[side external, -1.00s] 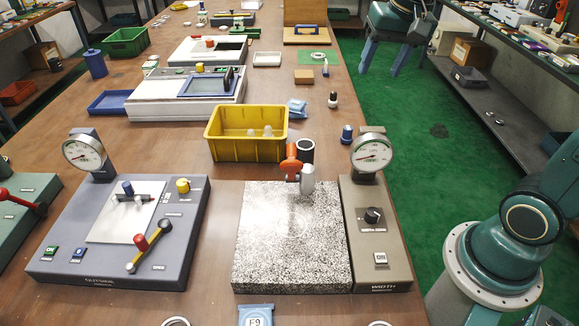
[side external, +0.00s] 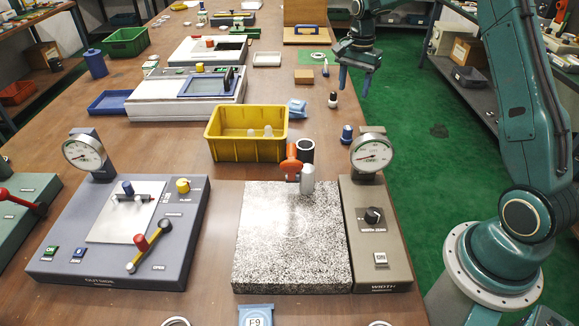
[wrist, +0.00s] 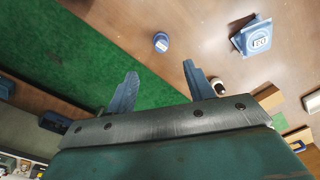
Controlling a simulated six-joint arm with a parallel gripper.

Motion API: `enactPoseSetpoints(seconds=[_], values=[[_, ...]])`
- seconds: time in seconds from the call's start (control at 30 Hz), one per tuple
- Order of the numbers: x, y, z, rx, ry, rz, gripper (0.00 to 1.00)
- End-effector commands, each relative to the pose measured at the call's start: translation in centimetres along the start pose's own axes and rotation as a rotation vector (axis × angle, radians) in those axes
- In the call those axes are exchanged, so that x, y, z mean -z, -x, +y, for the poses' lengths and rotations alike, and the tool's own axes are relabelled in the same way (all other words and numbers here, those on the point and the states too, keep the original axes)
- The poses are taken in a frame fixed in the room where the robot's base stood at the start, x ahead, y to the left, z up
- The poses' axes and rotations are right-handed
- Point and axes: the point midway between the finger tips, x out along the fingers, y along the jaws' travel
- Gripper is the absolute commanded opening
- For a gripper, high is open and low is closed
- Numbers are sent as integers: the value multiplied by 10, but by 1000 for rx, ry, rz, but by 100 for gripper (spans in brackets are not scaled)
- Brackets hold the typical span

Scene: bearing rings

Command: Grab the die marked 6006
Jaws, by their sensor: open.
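No marking 6006 is readable in either view, so I cannot tell which part is that die. Small handled pieces stand along the table's right side: a blue one (side external: 347,134), a black-and-white one (side external: 333,99) and a smaller one (side external: 325,70) behind. In the wrist view the blue piece (wrist: 161,41) shows a pale label too small to read, and the black-and-white piece (wrist: 219,88) is partly hidden by a finger.
The width gauge (side external: 375,235) and speckled plate (side external: 292,265) are in front. Green floor (side external: 425,130) lies to the right.

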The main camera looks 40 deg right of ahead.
Motion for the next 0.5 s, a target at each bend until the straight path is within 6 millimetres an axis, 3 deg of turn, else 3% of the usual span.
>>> enactPoseSetpoints(seconds=[0.17, 0.5], values=[[12, -18, -3, -17, -56, -10, 53], [14, -24, -3, -19, -65, -11, 53]])
